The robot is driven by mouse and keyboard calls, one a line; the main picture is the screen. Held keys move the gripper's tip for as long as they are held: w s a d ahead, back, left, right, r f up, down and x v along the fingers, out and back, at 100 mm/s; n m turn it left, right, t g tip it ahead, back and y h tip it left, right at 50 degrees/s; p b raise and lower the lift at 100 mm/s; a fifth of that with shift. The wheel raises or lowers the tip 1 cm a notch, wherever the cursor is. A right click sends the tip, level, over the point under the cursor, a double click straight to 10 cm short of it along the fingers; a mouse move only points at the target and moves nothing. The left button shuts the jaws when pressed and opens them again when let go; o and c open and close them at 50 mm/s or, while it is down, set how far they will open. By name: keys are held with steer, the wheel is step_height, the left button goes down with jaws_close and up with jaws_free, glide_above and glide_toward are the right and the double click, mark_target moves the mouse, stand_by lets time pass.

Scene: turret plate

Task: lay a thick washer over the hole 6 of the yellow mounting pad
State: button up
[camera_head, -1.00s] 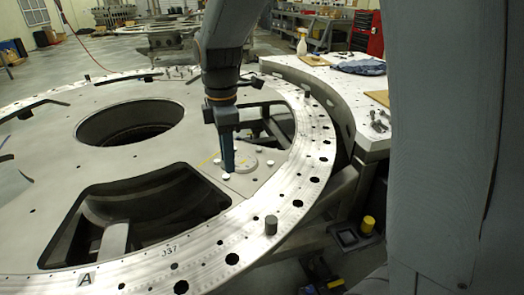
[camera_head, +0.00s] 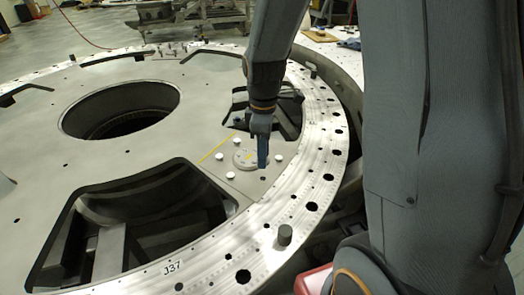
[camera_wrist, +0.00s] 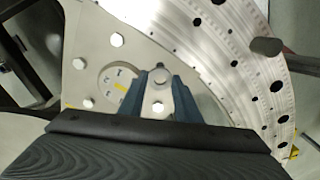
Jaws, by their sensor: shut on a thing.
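The mounting pad shows as a pale round disc (camera_head: 242,160) with a small yellow mark, on the grey turret plate. It also shows in the wrist view (camera_wrist: 107,92), partly hidden by my fingers. My gripper (camera_head: 263,163) points down at the right side of the disc. In the wrist view my blue fingers (camera_wrist: 158,76) are shut on a small, pale thing between their tips. I cannot make out clearly that it is a washer. The hole numbers are too small to read, and I cannot tell whether the tips touch the pad.
Several white bolt heads (camera_head: 220,155) stand around the disc, and a yellow line (camera_head: 216,148) runs beside it. Large openings (camera_head: 150,215) cut the plate. A dark peg (camera_head: 285,235) stands on the drilled outer ring (camera_head: 318,180).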

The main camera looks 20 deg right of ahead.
steer(key=b, duration=0.5)
glide_above(263, 179)
steer(key=shift+w+f, duration=0.15)
steer(key=shift+f, duration=3)
steer(key=shift+f+p, duration=0.25)
steer(key=shift+p, duration=0.9)
steer(key=o, duration=1.1)
steer(key=shift+o, duration=0.2)
step_height(263, 179, up, 7)
steer(key=p, duration=0.6)
